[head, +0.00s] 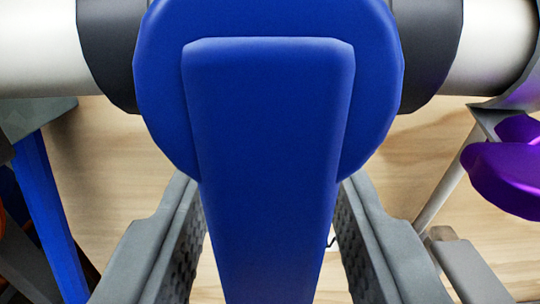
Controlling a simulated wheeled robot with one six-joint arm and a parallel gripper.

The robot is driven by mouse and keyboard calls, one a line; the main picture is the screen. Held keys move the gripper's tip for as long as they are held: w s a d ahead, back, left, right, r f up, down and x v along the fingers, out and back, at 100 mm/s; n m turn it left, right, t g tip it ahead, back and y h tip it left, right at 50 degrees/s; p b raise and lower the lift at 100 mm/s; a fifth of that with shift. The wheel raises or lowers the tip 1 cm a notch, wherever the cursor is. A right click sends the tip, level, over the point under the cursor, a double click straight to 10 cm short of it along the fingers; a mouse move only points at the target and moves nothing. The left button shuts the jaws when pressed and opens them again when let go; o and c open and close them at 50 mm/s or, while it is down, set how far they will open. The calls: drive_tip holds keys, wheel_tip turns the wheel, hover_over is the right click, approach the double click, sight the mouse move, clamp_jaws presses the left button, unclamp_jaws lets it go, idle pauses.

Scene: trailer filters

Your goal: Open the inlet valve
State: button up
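A blue valve fills the top middle of the head view, with a round hub (165,70) and a broad, flat handle (268,150) reaching down toward the bottom edge. I cannot tell from any label whether it is the inlet valve. My gripper (272,190) has one grey finger on each side of the handle. The fingers are open, and narrow strips of wood show between their textured pads and the handle lower down. The fingertips end close to the handle and hub, and I cannot tell whether they touch. The handle's lower end is cut off by the frame.
A white pipe (40,50) runs across the top, with dark grey collars (425,45) beside the hub. A purple knob or handle (505,175) sits at right. A blue bar (50,220) slants at left. Pale wood (110,170) lies behind.

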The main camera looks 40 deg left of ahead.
drive_tip(key=shift+w+a, duration=0.15)
clamp_jaws()
idle(0.4)
drive_tip(key=shift+w+d+r+n, duration=0.1)
drive_tip(key=shift+w+d+n, duration=0.15)
drive_tip(key=shift+n, duration=0.5)
drive_tip(key=shift+w+d+n, duration=0.1)
drive_tip(key=shift+d+n, duration=0.2)
drive_tip(key=shift+n, duration=0.45)
drive_tip(key=shift+w+d+r+n, duration=0.15)
drive_tip(key=shift+w+d+n, duration=0.1)
drive_tip(key=shift+n, duration=0.5)
drive_tip(key=shift+w+d+r+n, duration=0.1)
drive_tip(key=shift+d+n, duration=0.1)
drive_tip(key=shift+n, duration=0.55)
